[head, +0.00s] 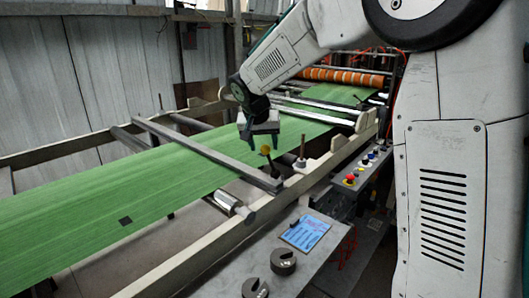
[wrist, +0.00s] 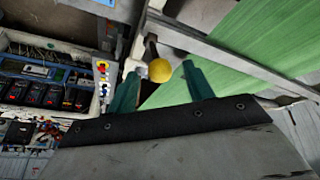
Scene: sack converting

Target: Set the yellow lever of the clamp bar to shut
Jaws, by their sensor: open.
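The clamp bar (head: 205,155) is a long grey bar lying across the green web (head: 90,200). Its lever stands near the bar's right end, a dark stem with a yellow knob (head: 265,150). My gripper (head: 260,140) is just above and around the knob's height in the head view, pointing down. In the wrist view the yellow knob (wrist: 160,70) shows between the two teal fingers (wrist: 158,85), with gaps on both sides. The fingers are apart and hold nothing. The lever's foot is partly hidden.
A second upright pin (head: 301,155) stands on the machine's side rail, right of the lever. A grey console with a blue screen (head: 305,233) and dark round weights (head: 283,261) is in front. A button panel (head: 362,168) is at the right, an orange-banded roller (head: 340,76) behind.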

